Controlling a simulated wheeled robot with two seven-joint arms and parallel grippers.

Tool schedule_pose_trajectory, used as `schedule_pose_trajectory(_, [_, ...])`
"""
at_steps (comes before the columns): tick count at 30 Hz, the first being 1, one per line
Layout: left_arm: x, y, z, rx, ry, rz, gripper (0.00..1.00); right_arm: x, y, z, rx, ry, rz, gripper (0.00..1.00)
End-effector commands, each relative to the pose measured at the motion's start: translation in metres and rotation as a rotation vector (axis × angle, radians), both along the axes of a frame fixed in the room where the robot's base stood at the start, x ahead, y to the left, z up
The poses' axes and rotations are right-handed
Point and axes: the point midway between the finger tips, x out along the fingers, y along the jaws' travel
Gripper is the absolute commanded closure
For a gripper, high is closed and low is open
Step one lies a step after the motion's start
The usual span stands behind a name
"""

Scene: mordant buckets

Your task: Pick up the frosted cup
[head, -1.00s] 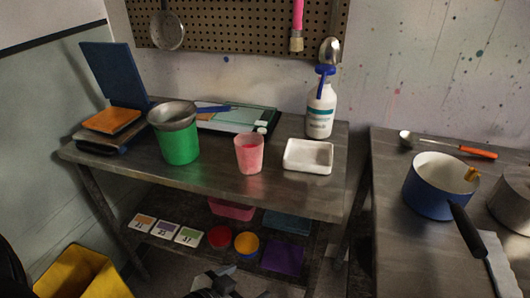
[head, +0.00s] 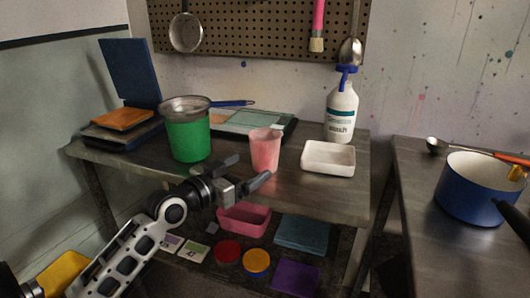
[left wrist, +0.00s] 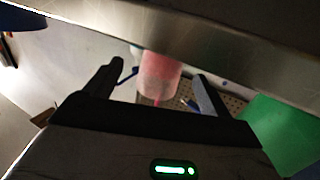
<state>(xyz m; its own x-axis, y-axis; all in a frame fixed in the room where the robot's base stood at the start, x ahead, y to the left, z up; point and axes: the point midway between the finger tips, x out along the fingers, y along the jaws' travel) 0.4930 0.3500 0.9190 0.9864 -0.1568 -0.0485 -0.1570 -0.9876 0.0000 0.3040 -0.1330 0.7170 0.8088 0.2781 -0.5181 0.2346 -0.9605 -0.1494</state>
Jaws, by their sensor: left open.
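The frosted cup (head: 265,150) is a translucent pink tumbler standing upright near the front edge of the metal table (head: 330,195). My left gripper (head: 247,172) is open and empty, just in front of the table edge and slightly left of and below the cup in the head view. In the left wrist view the cup (left wrist: 159,75) appears upside down between the two open fingers (left wrist: 158,78), still beyond the fingertips. The table edge crosses the top of that view. My right gripper is not in view.
A green bucket (head: 188,138) with a strainer on top stands left of the cup. A white tray (head: 328,158) and a spray bottle (head: 341,112) stand to its right. A pink bin (head: 244,217) and colored lids sit on the shelf below.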

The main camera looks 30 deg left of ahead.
Motion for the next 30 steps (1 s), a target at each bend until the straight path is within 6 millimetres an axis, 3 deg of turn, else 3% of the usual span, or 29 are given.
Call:
schedule_pose_trajectory(3, [0.017, -0.002, -0.001, -0.002, -0.001, 0.002, 0.18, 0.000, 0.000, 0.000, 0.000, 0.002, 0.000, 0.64])
schedule_pose_trajectory(11, [0.036, -0.003, 0.000, -0.001, 0.000, 0.002, 0.18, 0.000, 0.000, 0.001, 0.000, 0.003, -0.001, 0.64])
schedule_pose_trajectory(18, [0.071, -0.005, 0.000, -0.003, 0.000, 0.001, 0.18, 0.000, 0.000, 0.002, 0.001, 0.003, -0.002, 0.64])
schedule_pose_trajectory(28, [0.077, -0.006, -0.001, 0.000, 0.002, 0.001, 0.18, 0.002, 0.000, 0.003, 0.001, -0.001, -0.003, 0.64])
schedule_pose_trajectory(30, [0.077, -0.006, -0.001, 0.000, 0.002, 0.001, 0.37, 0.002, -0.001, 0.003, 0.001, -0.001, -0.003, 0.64])
